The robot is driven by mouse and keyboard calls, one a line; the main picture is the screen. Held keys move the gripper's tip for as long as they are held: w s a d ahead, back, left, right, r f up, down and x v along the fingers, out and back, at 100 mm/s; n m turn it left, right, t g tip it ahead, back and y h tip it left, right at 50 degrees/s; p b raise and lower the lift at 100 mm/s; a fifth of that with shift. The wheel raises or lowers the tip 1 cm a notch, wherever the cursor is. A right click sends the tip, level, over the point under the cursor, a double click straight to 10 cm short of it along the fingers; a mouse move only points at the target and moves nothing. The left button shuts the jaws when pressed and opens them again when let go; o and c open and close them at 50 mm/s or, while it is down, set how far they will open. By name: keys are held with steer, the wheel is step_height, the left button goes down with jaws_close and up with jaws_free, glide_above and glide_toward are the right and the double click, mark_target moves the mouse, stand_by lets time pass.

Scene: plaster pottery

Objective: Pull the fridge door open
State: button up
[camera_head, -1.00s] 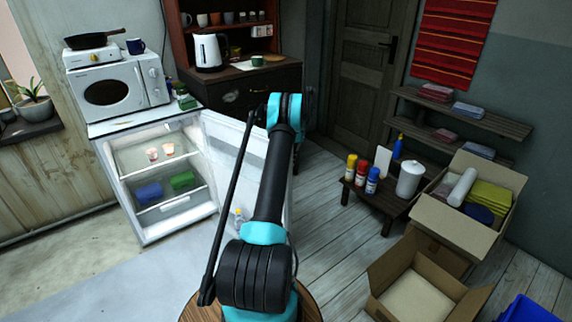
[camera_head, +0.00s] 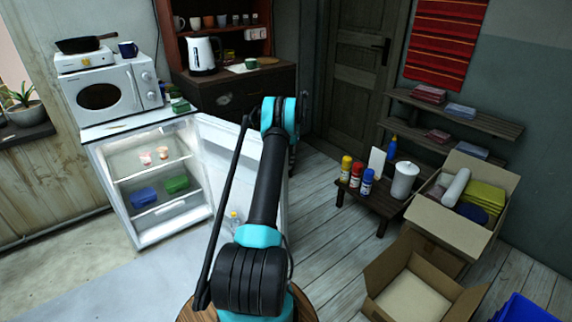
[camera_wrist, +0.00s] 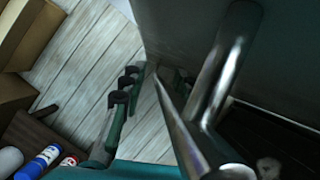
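The small white fridge (camera_head: 135,218) stands at the left in the head view. Its door (camera_head: 217,150) is swung wide open to the right, showing lit shelves, and my arm covers part of it. In the wrist view the shiny metal door handle (camera_wrist: 226,65) is close to the camera, beside the dark door face (camera_wrist: 175,25). My gripper (camera_wrist: 153,88) has one finger on the left of the handle, and the other is mostly hidden behind it. The fingers look spread, with a gap between them. The head view hides my gripper behind my arm.
A microwave (camera_head: 108,95) stands on the fridge. Inside are two cups, a blue container (camera_head: 143,197) and a green one (camera_head: 176,184). A low bench (camera_head: 378,203) with bottles and an open cardboard box (camera_head: 415,290) stand at the right. Floor between is clear.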

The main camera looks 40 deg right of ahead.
steer(key=v, duration=1.2)
stand_by(0.3)
